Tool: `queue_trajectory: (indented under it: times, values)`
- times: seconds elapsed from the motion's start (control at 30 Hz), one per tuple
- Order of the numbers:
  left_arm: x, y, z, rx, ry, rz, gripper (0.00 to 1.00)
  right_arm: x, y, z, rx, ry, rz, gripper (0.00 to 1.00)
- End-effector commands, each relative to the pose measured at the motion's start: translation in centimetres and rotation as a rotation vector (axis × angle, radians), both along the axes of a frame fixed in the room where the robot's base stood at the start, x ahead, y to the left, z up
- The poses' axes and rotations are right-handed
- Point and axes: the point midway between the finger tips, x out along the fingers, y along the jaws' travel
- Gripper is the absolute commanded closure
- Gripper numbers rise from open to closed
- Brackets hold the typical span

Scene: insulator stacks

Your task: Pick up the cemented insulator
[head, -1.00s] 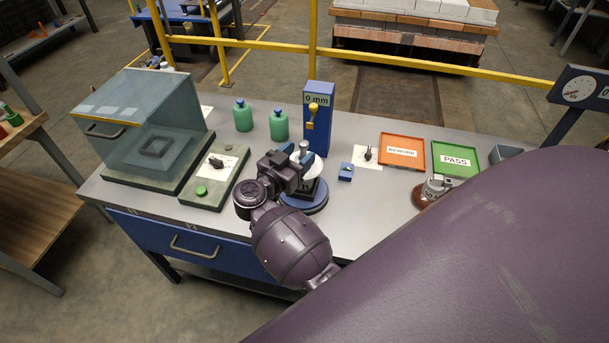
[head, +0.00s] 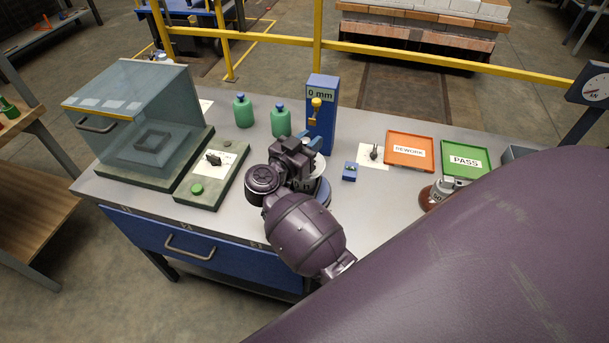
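My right gripper (head: 309,143) has blue fingertips. The insulator's upper metal part is hidden behind the gripper and wrist. I cannot tell whether the fingers are shut on it. My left gripper is not in view.
A blue gauge post (head: 322,112) reading "0 mm" stands just behind the gripper. Two green bottles (head: 243,111) stand at the back. A glass-sided box (head: 140,110) is at left. An orange REWORK tray (head: 409,150) and green PASS tray (head: 464,160) are at right.

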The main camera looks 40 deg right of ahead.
Motion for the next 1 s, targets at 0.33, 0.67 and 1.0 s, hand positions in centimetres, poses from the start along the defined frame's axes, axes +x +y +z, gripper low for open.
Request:
queue_trajectory:
  times: [0.33, 0.67, 1.0]
  values:
    - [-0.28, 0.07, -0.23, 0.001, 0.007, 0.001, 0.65, -0.03, -0.01, -0.04, 0.000, 0.001, -0.001, 1.00]
    - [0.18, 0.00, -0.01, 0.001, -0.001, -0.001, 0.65, -0.04, -0.01, -0.07, 0.000, 0.002, -0.001, 1.00]
    - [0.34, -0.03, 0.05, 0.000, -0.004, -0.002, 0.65, -0.05, -0.03, -0.09, 0.000, 0.003, -0.002, 1.00]
